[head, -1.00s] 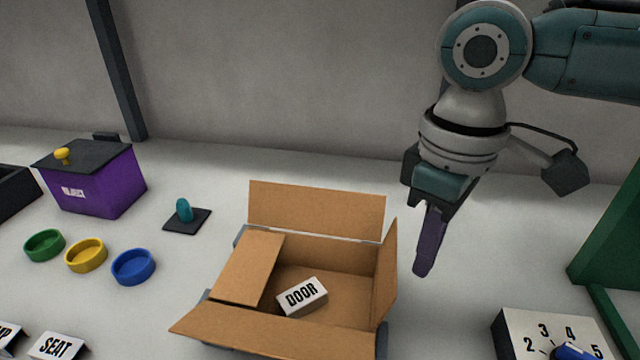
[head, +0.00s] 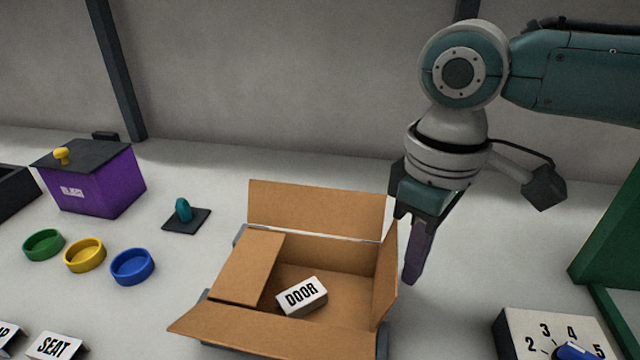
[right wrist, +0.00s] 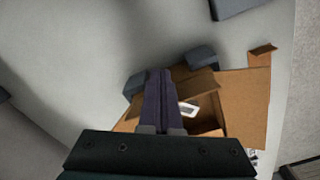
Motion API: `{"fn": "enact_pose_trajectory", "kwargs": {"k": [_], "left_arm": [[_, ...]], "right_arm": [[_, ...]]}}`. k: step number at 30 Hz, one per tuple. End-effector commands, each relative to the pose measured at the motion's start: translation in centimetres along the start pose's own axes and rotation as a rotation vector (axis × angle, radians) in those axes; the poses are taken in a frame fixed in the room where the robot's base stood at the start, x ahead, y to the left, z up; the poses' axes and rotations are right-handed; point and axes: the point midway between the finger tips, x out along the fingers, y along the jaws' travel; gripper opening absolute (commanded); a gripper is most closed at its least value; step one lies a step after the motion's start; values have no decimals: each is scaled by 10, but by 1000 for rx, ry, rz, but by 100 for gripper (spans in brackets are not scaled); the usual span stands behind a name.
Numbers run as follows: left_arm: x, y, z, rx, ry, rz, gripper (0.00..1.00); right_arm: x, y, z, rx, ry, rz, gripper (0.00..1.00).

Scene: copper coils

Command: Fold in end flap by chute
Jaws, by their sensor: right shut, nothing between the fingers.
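An open cardboard box (head: 330,250) stands at the middle front of the table; it also shows in the right wrist view (right wrist: 245,100). Its left end flap (head: 247,268) is folded inward over the opening. Its right end flap (head: 386,275) stands up, and the back flap (head: 315,208) stands up too. The front flap (head: 285,332) leans outward. A white block marked DOOR (head: 302,296) lies inside. My right gripper (head: 411,280) is shut and empty, just right of the right end flap, pointing down. I cannot tell whether it touches the flap. My left gripper is not in view.
A green structure (head: 605,240) stands at the right edge. A numbered dial box (head: 520,335) is at the front right. A purple bin (head: 95,185), a black pad with a teal piece (head: 186,219) and green, yellow and blue dishes (head: 132,266) are at left. Table behind the box is clear.

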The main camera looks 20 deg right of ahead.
Motion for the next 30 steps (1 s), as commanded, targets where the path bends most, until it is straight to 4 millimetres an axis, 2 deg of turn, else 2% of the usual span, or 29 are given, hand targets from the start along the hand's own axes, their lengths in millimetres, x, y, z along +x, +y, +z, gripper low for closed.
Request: {"fn": "enact_pose_trajectory", "kwargs": {"k": [3,14,30], "left_arm": [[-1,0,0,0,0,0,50],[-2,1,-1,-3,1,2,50],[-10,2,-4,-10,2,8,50]], "right_arm": [[0,-4,-6,-1,0,-1,0],[-2,-5,-9,0,0,-1,0],[-15,-23,-39,0,0,-1,0]]}}
